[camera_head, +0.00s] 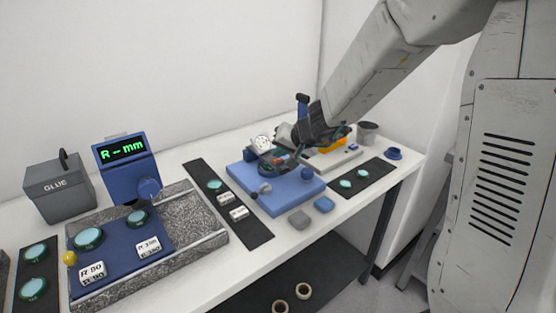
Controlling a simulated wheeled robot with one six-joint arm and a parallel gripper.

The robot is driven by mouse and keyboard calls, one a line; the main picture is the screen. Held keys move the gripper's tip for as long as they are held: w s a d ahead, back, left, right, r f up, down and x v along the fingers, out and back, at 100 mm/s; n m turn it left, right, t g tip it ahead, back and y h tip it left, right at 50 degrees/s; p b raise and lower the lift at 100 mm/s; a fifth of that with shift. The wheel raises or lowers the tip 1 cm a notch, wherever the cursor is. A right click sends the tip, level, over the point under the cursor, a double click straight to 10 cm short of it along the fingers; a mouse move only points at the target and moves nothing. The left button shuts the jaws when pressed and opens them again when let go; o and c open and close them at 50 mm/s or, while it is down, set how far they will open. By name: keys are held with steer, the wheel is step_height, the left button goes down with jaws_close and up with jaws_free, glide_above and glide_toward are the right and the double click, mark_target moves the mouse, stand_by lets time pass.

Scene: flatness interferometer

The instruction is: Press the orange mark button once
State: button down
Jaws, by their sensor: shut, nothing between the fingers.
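My gripper (284,154) is at the end of the arm that comes in from the upper right. It is shut and empty, over the back part of a blue instrument base (283,203). An orange patch (332,142) shows just right of and behind the gripper, on or beside a grey unit (337,158). Whether this patch is the mark button I cannot tell. The dark wrist and the fingers cover part of the instrument. Contact between the fingertips and anything below cannot be made out.
A blue readout box (128,178) shows "R – mm" in green. A grey GLUE box (58,188), a granite plate (208,240) and dark mats (243,228) with teal discs fill the left and middle. A grey cup (367,133) stands at the right end. Two rings (304,291) lie below.

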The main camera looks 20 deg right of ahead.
mark_target(280, 164)
steer(key=shift+f, duration=0.45)
steer(key=shift+r, duration=0.15)
stand_by(0.4)
steer(key=shift+r, duration=0.75)
step_height(280, 164, up, 5)
steer(key=shift+r, duration=0.1)
stand_by(0.3)
stand_by(0.7)
